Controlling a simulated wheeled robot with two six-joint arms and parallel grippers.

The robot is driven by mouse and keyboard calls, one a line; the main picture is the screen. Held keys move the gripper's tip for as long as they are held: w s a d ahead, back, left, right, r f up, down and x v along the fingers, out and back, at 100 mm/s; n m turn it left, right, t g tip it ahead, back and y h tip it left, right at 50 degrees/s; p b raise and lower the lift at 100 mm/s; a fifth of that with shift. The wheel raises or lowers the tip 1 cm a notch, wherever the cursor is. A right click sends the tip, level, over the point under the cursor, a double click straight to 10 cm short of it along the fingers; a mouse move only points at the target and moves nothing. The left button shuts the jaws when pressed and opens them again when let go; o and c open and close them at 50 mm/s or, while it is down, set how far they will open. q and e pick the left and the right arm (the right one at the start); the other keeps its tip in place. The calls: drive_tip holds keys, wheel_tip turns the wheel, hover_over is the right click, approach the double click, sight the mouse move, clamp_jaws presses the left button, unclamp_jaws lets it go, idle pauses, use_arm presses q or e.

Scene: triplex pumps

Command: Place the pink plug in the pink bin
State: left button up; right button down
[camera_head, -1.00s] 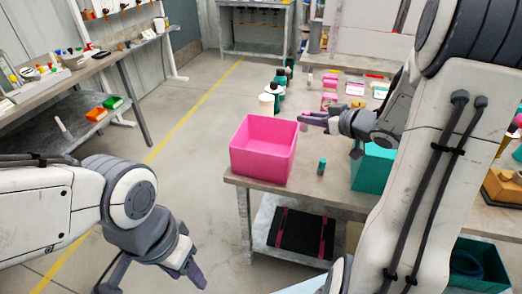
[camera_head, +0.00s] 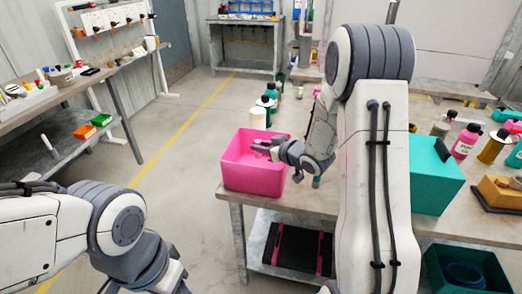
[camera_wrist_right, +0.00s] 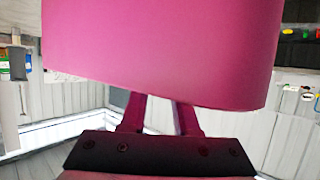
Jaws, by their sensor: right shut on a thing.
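The pink bin (camera_head: 250,181) stands at the near left corner of the workbench in the head view, open side up. My right gripper (camera_head: 262,147) reaches over its opening from the right. In the right wrist view a large pink thing (camera_wrist_right: 160,50), which I take as the pink plug, fills the upper middle. The right fingers (camera_wrist_right: 160,116) are shut on it. In the head view the plug is too small to tell from the fingers and the bin. My left gripper is at the bottom edge, with its fingertips cut off.
A teal bin (camera_head: 428,188) stands right of my right arm on the workbench (camera_head: 300,198). Bottles (camera_head: 258,118) stand behind the pink bin. More bottles (camera_head: 466,141) are at the right. A dark teal crate (camera_head: 440,270) is below. Floor is clear left of the bench.

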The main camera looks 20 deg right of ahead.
drive_tip(key=shift+f, duration=0.55)
drive_tip(key=shift+f, duration=0.1)
drive_tip(key=shift+f+b, duration=0.5)
drive_tip(key=c, duration=0.7)
unclamp_jaws()
drive_tip(key=shift+o, duration=0.2)
